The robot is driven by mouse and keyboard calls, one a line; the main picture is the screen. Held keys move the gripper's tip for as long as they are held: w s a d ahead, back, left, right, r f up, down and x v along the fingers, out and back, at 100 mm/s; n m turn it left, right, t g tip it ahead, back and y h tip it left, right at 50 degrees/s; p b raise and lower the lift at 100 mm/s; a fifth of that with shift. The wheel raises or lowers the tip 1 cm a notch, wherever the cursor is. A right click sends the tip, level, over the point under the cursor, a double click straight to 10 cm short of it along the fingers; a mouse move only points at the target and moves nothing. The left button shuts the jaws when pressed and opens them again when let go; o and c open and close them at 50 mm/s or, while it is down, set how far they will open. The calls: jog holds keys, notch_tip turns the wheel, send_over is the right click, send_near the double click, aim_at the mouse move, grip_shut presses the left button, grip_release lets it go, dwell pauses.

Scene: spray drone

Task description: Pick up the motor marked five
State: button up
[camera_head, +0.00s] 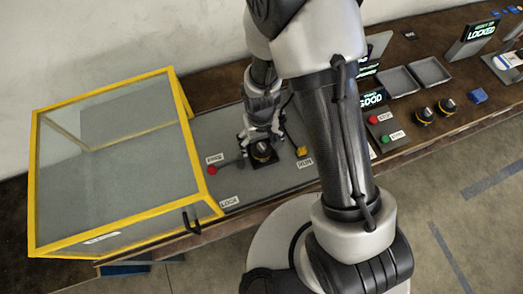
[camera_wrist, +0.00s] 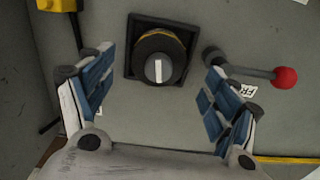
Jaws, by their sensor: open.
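A round black motor with a yellow band and a grey top (camera_wrist: 160,62) sits in a dark square holder (camera_wrist: 134,70). A white bar shows on its top; I cannot read a five on it. In the head view this motor (camera_head: 261,152) stands on the grey plate under my gripper. My gripper (camera_wrist: 160,75) is open, with one finger on each side of the motor and apart from it. Two more black and yellow motors, one on the left (camera_head: 424,116) and one on the right (camera_head: 446,106), stand on the bench further right; their markings are too small to read.
A red-knobbed lever (camera_wrist: 284,77) lies right of the holder in the wrist view, close to one finger. A yellow-framed clear enclosure (camera_head: 120,160) stands left.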

aim_at(262, 146)
jog(key=shift+d+f, duration=0.1)
jog(key=shift+f, duration=1.45)
jog(key=shift+c, duration=0.3)
jog(key=shift+r, duration=0.1)
jog(key=c, duration=1.5)
jog(key=shift+c, duration=0.2)
